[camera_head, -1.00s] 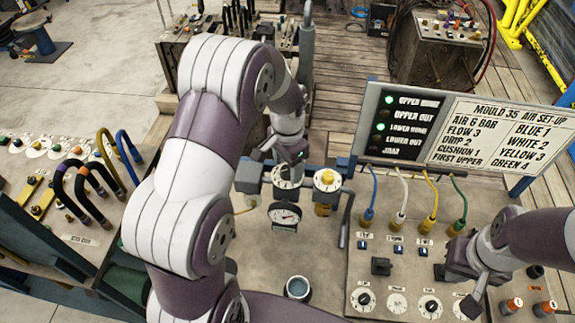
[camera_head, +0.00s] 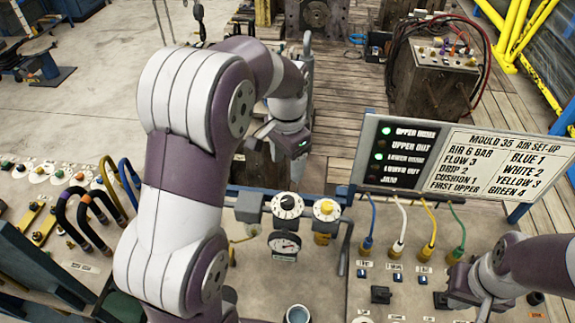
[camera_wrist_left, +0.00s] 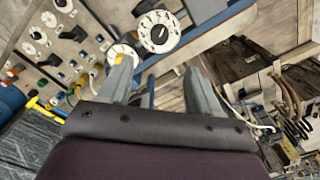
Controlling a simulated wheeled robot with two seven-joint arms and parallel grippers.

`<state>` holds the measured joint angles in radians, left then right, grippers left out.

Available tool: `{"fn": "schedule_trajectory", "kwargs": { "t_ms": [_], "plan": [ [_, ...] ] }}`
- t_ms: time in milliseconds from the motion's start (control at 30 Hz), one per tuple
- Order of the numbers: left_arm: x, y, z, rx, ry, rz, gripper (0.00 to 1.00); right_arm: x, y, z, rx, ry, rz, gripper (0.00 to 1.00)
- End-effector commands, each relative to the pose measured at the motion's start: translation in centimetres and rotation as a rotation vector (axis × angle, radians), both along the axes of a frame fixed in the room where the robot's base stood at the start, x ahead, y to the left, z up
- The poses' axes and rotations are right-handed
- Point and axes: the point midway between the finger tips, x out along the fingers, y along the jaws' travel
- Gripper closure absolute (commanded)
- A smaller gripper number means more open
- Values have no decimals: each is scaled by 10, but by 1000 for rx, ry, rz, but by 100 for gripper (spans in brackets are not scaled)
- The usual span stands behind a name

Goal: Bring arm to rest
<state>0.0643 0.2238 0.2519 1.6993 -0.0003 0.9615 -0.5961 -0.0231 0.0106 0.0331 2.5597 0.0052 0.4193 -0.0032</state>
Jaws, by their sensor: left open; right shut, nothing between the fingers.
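My left arm (camera_head: 190,150), white and purple, reaches in from the left over the bench. My left gripper is above and behind the black dial (camera_head: 287,205) and the yellow-centred dial (camera_head: 326,209); its fingers are mostly hidden by the wrist in the head view. In the left wrist view the left gripper (camera_wrist_left: 160,75) is open, with nothing held between its fingers. The black dial (camera_wrist_left: 158,32) shows beyond the fingertips, apart from them. My right gripper (camera_head: 478,300) is shut and empty, low over the right panel.
A pressure gauge (camera_head: 285,244) sits below the dials. Coloured hoses (camera_head: 433,235) plug into the right panel under a sign board (camera_head: 465,160). Bent hoses (camera_head: 85,215) stand on the left panel. A grey cup (camera_head: 298,314) is at the front.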

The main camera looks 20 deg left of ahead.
Motion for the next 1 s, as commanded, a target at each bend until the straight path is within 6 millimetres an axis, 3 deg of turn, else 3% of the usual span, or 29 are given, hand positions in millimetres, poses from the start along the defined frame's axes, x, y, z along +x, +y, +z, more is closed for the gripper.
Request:
{"fn": "schedule_trajectory", "kwargs": {
  "t_ms": [400,500,533,567,667,833,900,1000],
  "plan": [
    [0,0,-1,0,0,1,36,0,0,-1,0,1,0,100],
    [6,0,-3,0,-36,82,36,0,0,-1,0,1,0,100],
    [2,0,-12,-1,-43,140,36,0,0,-2,0,1,0,100],
    [-5,-1,-21,-4,-52,199,36,0,0,-2,0,1,0,100],
    [-42,-8,-68,-15,-81,373,36,0,0,-31,0,0,0,100],
    [-121,-23,-142,-34,-107,537,36,0,0,-87,0,2,0,100],
    [-144,-28,-159,-34,-100,528,36,0,0,-103,0,2,0,100],
    [-146,-30,-160,-39,-115,514,36,0,0,-108,0,1,0,100]
  ]
}}
